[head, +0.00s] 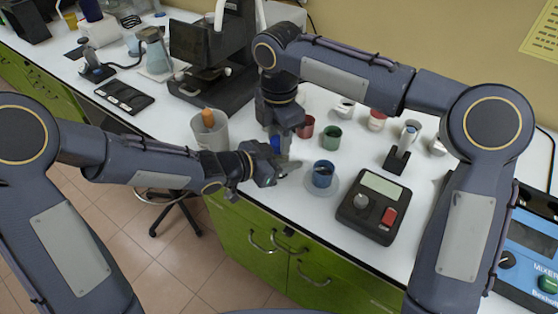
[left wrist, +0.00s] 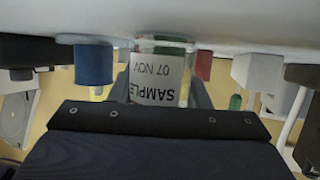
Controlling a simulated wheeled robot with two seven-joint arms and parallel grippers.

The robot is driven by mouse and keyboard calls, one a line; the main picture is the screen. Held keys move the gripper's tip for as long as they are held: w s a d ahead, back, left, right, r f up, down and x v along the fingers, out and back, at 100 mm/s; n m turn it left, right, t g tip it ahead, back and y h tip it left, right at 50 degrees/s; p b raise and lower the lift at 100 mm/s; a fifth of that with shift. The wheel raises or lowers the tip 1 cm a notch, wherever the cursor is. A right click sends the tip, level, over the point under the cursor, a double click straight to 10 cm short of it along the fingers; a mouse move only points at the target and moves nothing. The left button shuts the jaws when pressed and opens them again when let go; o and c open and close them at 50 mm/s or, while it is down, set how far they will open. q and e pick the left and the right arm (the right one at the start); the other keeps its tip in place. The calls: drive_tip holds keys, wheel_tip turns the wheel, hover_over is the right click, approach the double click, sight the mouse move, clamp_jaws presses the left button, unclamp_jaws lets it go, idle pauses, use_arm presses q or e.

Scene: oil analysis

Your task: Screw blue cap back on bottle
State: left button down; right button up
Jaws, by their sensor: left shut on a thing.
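My left gripper (head: 284,173) is shut on a clear sample bottle, beside the blue cup near the table's front edge. In the left wrist view, which is upside down, the bottle's white label (left wrist: 157,80) reads "SAMPLE 07 NOV". The bottle's top is hidden there behind the gripper body. My right gripper (head: 283,128) points down from above, close over the left gripper. A small blue patch (head: 276,143) shows between the two grippers. It may be the blue cap, but whether it sits on the bottle or in the right gripper I cannot tell.
A blue cup (head: 322,173) stands on a grey disc just right of the left gripper. A green cup (head: 332,137) and a red cup (head: 306,127) stand behind. A scale-like device (head: 371,205) is at the right. A beaker (head: 211,134) stands left, near a microscope (head: 205,60).

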drive_tip(key=shift+c, duration=1.2)
drive_tip(key=m, duration=0.3)
drive_tip(key=o, duration=1.1)
drive_tip(key=shift+c, duration=0.2)
drive_tip(key=shift+r, duration=2.3)
